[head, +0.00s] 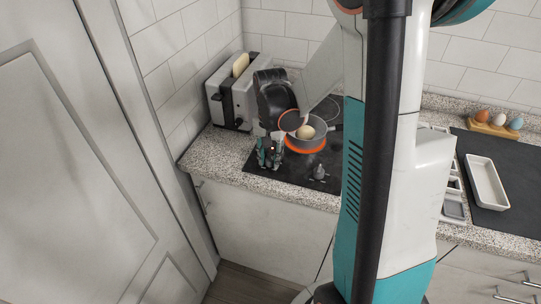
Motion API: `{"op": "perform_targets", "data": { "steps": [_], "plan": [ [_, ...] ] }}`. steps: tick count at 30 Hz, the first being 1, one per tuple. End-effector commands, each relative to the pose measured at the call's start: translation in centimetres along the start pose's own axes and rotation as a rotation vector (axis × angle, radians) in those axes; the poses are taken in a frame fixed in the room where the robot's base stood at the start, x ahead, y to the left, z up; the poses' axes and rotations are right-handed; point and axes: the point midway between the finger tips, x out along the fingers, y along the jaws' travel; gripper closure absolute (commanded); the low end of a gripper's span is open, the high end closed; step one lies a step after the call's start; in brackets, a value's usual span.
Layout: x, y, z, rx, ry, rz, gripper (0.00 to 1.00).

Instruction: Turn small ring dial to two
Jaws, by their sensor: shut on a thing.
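The black hob (290,178) is set in the speckled counter, with two cooking areas. My gripper (269,160) is down at the hob's front left, shut on a dial there that its fingers mostly hide. A second grey dial (319,172) stands free to the right on the front part of the hob. A ring (305,147) glows orange under a grey pan (318,127), which holds a pale round thing (306,132). Another ring outline shows behind the pan, partly covered. The dial markings are too small to read.
A white toaster (233,100) with bread stands left of the hob near the wall. My arm hides the counter's middle. To the right are a dark mat (510,160), a white tray (487,182) and an egg holder (493,128). A grey door fills the left.

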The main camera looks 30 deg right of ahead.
Motion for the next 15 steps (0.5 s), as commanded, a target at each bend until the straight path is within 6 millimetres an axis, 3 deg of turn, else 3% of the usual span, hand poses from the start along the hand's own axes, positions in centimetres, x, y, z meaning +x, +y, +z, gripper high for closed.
{"op": "perform_targets", "data": {
  "steps": [15],
  "plan": [
    [0.05,0.03,0.08,0.072,-0.002,0.001,0.96]
  ]
}}
